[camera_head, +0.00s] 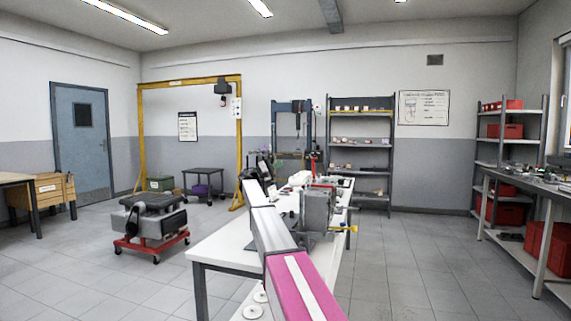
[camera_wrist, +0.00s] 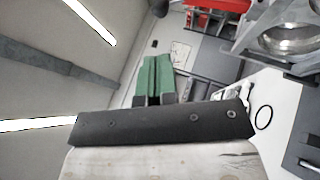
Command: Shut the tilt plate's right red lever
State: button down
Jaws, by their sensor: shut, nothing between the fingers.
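My gripper (camera_wrist: 152,92) shows in the wrist view as green fingers pressed together beyond a dark bar, with nothing between them. In the head view my arm reaches forward over the white table, and I cannot make out the fingers there. A grey metal block-like fixture (camera_head: 316,210) stands on the table, right of my arm, with a small red part (camera_head: 324,185) near its top. I cannot tell whether that is the tilt plate's right red lever. In the wrist view a metal part with a round bore (camera_wrist: 288,39) is at the upper right, apart from the fingers.
The white table (camera_head: 225,246) runs away under my arm, with white discs (camera_head: 252,311) near its front. A yellow handle (camera_head: 352,229) juts out right of the fixture. A red-based engine stand (camera_head: 150,246) is at left. Floor (camera_head: 415,260) is clear at right.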

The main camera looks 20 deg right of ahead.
jog(key=x, duration=1.2)
jog(key=shift+d, duration=0.2)
jog(key=s+d+m+y, duration=0.5)
jog(key=s+d+y, duration=0.2)
jog(key=d+y, duration=0.25)
jog(key=s+d+f+m+t+y, duration=0.2)
jog(key=s+d+f+t+y, duration=0.1)
jog(key=d+f+y, duration=0.3)
jog(key=shift+s+d+f+t, duration=0.4)
jog(key=shift+s+d+f, duration=0.35)
jog(key=shift+f, duration=0.25)
jog(key=shift+s+f, duration=0.1)
jog(key=shift+f, duration=0.1)
jog(key=shift+a+r, duration=0.1)
jog(key=d+v, duration=0.1)
jog(key=v, duration=1.3)
jog(key=shift+r, duration=0.45)
